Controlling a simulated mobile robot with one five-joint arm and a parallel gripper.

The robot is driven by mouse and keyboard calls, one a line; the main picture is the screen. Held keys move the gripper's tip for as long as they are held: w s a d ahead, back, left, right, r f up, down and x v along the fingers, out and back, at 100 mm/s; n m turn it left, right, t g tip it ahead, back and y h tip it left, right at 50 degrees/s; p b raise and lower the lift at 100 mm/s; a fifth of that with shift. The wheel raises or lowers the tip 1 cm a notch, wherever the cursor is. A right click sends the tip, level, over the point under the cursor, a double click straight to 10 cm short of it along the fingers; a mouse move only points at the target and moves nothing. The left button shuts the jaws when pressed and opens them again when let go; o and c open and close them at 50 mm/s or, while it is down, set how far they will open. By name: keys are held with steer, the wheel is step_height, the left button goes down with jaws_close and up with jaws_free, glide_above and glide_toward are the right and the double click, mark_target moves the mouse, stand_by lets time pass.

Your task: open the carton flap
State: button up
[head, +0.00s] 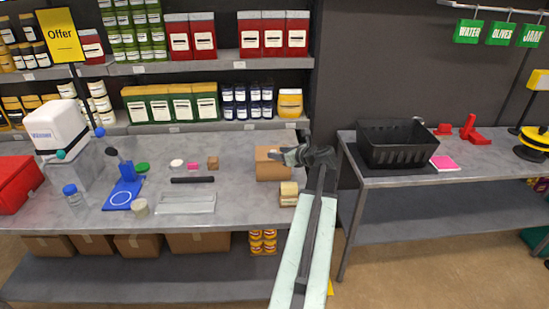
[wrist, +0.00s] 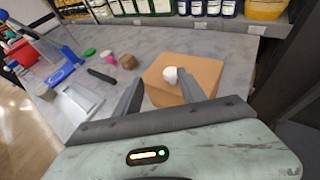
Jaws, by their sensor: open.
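The brown carton (head: 272,166) stands on the grey table near its right end. Its top looks closed. In the wrist view the carton (wrist: 203,72) lies just ahead of my gripper, with a white round knob (wrist: 170,75) on its top. My gripper (head: 285,155) is at the carton's upper right side in the head view. In the wrist view the two fingers (wrist: 158,82) are spread apart, with the carton and knob between and beyond them. The fingers hold nothing. Whether a fingertip touches the carton I cannot tell.
A small tan block (head: 289,194) stands in front of the carton. A black bar (head: 192,180), a clear tray (head: 186,204) and a blue stand (head: 124,190) lie to the left. Shelves with jars rise behind. A black crate (head: 397,146) stands on the right table.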

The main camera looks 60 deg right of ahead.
mark_target(273, 151)
steer(key=w+d+f+b, duration=0.2)
steer(key=w, duration=0.1)
steer(key=w+d+f+b, duration=0.1)
steer(key=w, duration=0.1)
steer(key=shift+d+f, duration=0.15)
steer(key=shift+f, duration=0.05)
steer(key=shift+s, duration=0.1)
jaws_close()
stand_by(1.4)
